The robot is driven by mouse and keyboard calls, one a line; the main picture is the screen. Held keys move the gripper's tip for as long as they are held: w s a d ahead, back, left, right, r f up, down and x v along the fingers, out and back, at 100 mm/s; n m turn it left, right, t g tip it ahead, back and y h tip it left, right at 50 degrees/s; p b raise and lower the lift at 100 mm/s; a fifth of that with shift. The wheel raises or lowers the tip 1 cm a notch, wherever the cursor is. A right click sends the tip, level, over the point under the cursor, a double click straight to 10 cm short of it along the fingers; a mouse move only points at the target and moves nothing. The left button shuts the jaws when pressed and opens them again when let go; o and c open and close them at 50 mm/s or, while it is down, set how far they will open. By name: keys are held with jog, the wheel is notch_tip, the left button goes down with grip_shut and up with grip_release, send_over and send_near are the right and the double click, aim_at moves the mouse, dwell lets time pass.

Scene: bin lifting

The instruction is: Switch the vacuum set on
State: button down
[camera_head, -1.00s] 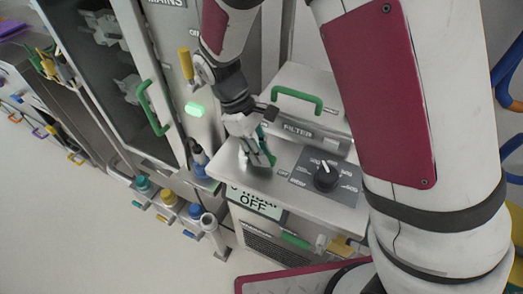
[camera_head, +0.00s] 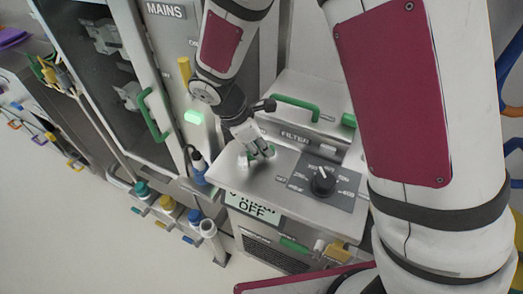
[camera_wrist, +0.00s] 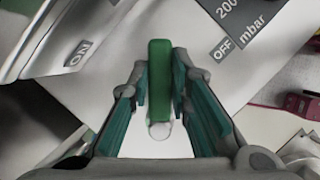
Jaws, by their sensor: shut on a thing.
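The vacuum set is a grey metal box (camera_head: 228,172) with a sloped top and a front sign (camera_head: 253,207) that reads OFF. My gripper (camera_head: 262,153) is low over the left part of its top panel. In the wrist view my gripper (camera_wrist: 174,95) has its green-padded fingers on both sides of a green lever (camera_wrist: 160,75), shut on it. The lever's pale lower end shows between the fingers. In the head view my fingers hide most of the lever.
A black dial (camera_head: 322,182) with a mbar scale sits right of my gripper. Behind is a FILTER housing with a green handle (camera_head: 296,103). A MAINS cabinet with a lit green lamp (camera_head: 194,117) stands at left. Coloured connectors (camera_head: 167,215) line its foot.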

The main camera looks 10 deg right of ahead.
jog(key=n, duration=0.2)
jog(key=w+n+t, duration=0.1)
jog(key=w+a+n+t+y, duration=0.1)
jog(key=n, duration=0.1)
jog(key=shift+n, duration=0.3)
jog(key=shift+w+a+n+t+y, duration=0.25)
jog(key=shift+w+a+n, duration=0.1)
jog(key=shift+n, duration=0.65)
jog(key=shift+w+a+n+t+y, duration=0.25)
jog(key=shift+w+n, duration=0.05)
jog(key=shift+n, duration=0.7)
jog(key=c, duration=1.5)
grip_release()
jog(key=v, duration=1.2)
jog(key=shift+d, duration=0.1)
